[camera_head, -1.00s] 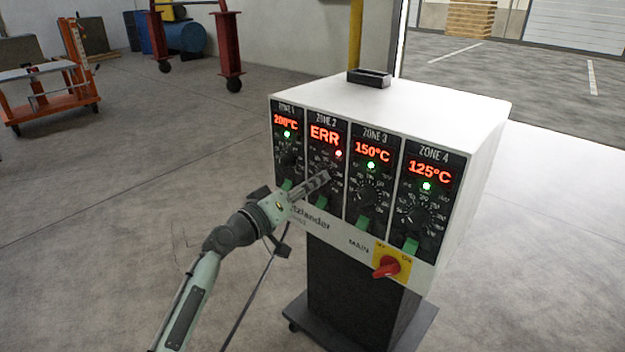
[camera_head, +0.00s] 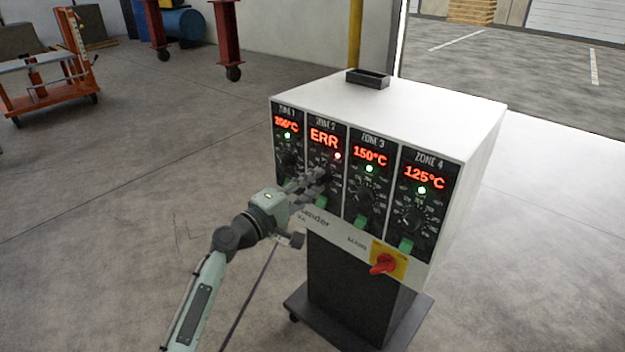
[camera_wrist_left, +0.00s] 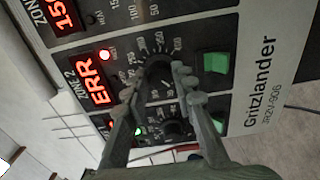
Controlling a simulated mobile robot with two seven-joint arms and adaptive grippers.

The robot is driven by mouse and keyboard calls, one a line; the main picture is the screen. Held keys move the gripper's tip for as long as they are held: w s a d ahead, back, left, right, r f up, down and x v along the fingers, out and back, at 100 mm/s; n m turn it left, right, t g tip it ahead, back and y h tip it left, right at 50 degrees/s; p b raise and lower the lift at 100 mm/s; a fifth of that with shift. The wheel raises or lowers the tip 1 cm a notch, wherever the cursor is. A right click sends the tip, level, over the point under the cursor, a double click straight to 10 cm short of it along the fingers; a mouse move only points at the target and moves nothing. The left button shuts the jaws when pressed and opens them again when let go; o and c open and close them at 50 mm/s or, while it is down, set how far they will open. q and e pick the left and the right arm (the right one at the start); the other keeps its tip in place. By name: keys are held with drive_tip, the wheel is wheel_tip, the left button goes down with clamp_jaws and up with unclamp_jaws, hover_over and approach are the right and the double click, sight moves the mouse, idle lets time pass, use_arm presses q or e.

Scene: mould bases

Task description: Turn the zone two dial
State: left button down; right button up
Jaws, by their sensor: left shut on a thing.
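The control box has a zone two panel whose display (camera_head: 324,138) reads ERR, with a red light beside it. The ERR display also shows in the left wrist view (camera_wrist_left: 92,82). My left gripper (camera_head: 322,180) is at the zone two panel, its fingers covering most of the dial in the head view. In the left wrist view my left gripper (camera_wrist_left: 158,80) has its two fingers on either side of the black zone two dial (camera_wrist_left: 160,72), shut on it. The dial's pointer cannot be made out. My right gripper is not in view.
The zone three dial (camera_head: 364,202) and zone four dial (camera_head: 411,217) are to the right, with green switches below. A red main switch (camera_head: 383,263) sits on a yellow plate lower right. A black tray (camera_head: 368,79) lies on top of the box. Open floor lies left.

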use_arm(q)
drive_tip(key=shift+n, duration=0.6)
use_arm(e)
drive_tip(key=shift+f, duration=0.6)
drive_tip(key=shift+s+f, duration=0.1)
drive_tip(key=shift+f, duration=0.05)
use_arm(q)
drive_tip(key=c, duration=1.2)
unclamp_jaws()
drive_tip(key=v, duration=1.2)
